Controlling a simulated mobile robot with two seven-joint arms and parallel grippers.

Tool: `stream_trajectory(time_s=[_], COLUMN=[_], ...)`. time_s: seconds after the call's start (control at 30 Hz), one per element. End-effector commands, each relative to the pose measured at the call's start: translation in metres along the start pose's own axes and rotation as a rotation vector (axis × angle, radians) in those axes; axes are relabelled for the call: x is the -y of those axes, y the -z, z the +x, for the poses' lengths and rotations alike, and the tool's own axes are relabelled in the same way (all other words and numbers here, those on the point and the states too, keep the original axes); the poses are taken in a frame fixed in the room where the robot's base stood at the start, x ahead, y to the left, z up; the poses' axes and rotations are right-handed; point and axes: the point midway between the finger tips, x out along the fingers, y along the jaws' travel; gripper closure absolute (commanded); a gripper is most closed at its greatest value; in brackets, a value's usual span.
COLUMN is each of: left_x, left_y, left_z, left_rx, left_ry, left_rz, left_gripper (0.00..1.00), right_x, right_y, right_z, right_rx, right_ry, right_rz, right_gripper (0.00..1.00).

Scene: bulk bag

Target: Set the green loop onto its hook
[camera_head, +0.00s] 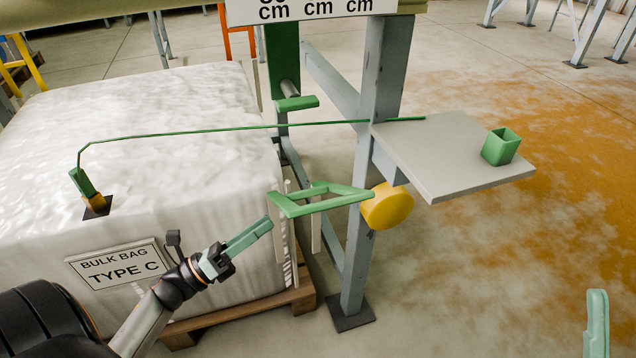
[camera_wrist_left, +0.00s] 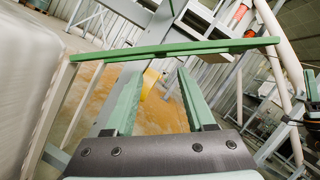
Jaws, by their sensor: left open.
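The green loop (camera_head: 345,189) stands at the near right corner of the white bulk bag (camera_head: 150,115), on pale straps. In the left wrist view its green bar (camera_wrist_left: 170,49) crosses just beyond my fingertips. My left gripper (camera_head: 268,226) is open and empty, pointing at the loop from its left; whether it touches cannot be told. Its spread fingers also show in the wrist view (camera_wrist_left: 158,80). A green piece with a grey peg (camera_head: 297,103), perhaps the hook, is on the frame above and beyond the loop. My right gripper (camera_head: 597,320) shows only partly at the lower right edge.
A grey steel post (camera_head: 372,130) stands right of the loop, with a yellow disc (camera_head: 388,206) close to the loop's right end. A grey shelf (camera_head: 440,155) carries a green open box (camera_head: 501,147). A thin green line spans above the bag. The bag rests on a wooden pallet (camera_head: 304,294).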

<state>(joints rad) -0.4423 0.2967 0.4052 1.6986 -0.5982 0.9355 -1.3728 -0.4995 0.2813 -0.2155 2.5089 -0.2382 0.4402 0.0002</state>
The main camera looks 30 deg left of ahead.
Motion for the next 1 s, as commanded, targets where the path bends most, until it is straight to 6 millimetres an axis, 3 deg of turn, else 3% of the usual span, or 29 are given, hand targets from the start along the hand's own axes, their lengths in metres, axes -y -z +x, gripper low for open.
stream_trajectory(time_s=[0.5, 0.7, 1.0], left_x=[0.002, 0.001, 0.001], left_y=[-0.001, -0.001, 0.000], left_z=[0.098, 0.115, 0.117], left_rx=[0.002, 0.001, 0.000], left_ry=[0.006, 0.003, 0.003], left_rz=[-0.002, -0.001, -0.003], left_gripper=[0.45, 0.45, 0.45], right_x=[0.001, 0.001, 0.001], right_y=[-0.003, -0.003, -0.003], right_z=[-0.003, -0.003, -0.003], right_rx=[0.006, 0.007, 0.007], right_ry=[-0.002, -0.002, -0.002], right_rz=[0.006, 0.008, 0.009], right_gripper=[0.53, 0.53, 0.53])
